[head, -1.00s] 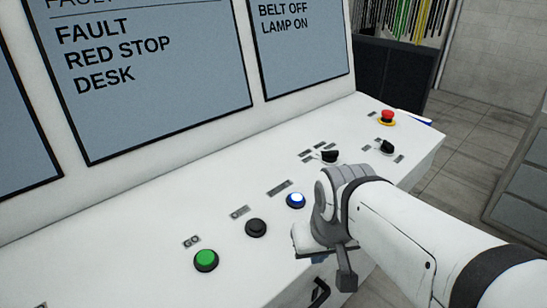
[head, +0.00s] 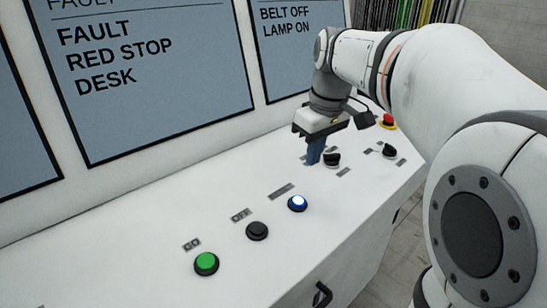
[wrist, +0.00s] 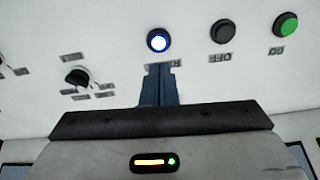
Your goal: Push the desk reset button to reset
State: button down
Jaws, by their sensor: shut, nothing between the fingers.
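A lit blue-white button (head: 297,203) with a dark ring sits on the sloped white desk (head: 160,237), beside a small label plate too small to read. I take it for the reset button, but cannot confirm this from its label. It also shows in the wrist view (wrist: 158,41), just beyond the fingertips. My gripper (head: 314,158) points down above the desk, behind the lit button in the head view. Its blue fingers (wrist: 160,86) are shut together with nothing between them. I cannot tell the exact height of the tips over the desk.
A black button (head: 257,231) and a green button (head: 206,263) are left of the lit one. Black knobs (head: 332,159) (head: 389,151) and a red stop button (head: 388,122) are to the right. A screen (head: 150,70) reads "FAULT RED STOP DESK".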

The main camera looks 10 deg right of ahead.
aim_at(299, 200)
jog(key=shift+w+d+r+n, duration=0.1)
jog(key=shift+w+r+n, duration=0.4)
jog(key=shift+w, duration=0.3)
jog(key=f, duration=0.4)
jog(key=w+a+f+p, duration=0.1)
jog(key=f, duration=0.8)
jog(key=shift+w+a+f, duration=0.2)
jog(key=shift+w+f, duration=0.1)
jog(key=shift+f, duration=0.1)
